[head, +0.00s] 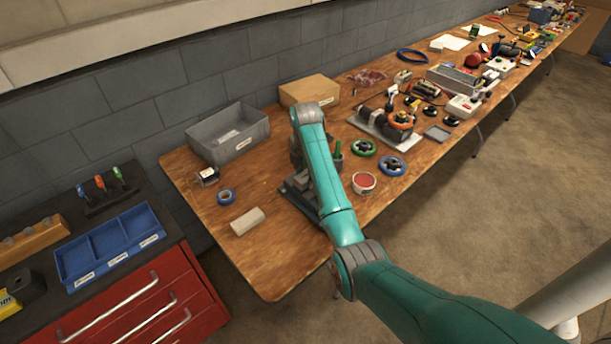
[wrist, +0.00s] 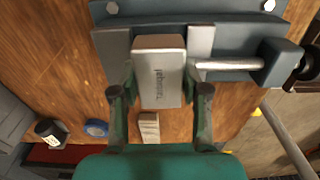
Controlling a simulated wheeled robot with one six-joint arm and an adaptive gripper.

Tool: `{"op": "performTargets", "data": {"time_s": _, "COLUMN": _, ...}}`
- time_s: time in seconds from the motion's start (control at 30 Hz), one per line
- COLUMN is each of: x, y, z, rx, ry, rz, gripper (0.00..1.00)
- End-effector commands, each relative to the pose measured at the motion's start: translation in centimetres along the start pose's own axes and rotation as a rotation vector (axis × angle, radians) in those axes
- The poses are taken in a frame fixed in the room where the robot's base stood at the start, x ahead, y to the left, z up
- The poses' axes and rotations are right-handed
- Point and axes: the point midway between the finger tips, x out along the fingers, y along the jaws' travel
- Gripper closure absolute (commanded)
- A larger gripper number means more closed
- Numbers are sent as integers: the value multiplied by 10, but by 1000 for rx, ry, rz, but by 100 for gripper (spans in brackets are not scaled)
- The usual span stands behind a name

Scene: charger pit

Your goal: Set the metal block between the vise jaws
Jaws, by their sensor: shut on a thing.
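In the wrist view my gripper (wrist: 160,82) is shut on the metal block (wrist: 161,80), a pale grey block with lettering on its face, one finger on each side. The dark grey vise (wrist: 235,20) lies just beyond, with its left jaw (wrist: 112,52) and its lighter right jaw plate (wrist: 200,42). The far part of the block shows between these jaws, with a narrow gap to the right plate. I cannot tell how deep it sits. In the head view my arm hides the gripper, the block and much of the vise (head: 297,186).
A beige block (head: 247,221) and blue tape roll (head: 226,196) lie left of the vise. A grey bin (head: 229,134) and cardboard box (head: 309,91) stand behind. A red-topped tin (head: 364,183) and handwheels are to the right.

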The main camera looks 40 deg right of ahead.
Motion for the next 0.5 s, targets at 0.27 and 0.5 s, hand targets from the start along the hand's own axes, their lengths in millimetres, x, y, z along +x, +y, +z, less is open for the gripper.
{"op": "performTargets", "data": {"time_s": 0.27, "x": 5, "y": 0, "z": 0, "rx": 0, "ry": 0, "rz": 1, "gripper": 100}}
{"op": "performTargets", "data": {"time_s": 0.5, "x": 8, "y": 0, "z": 0, "rx": 0, "ry": 0, "rz": 1, "gripper": 37}}
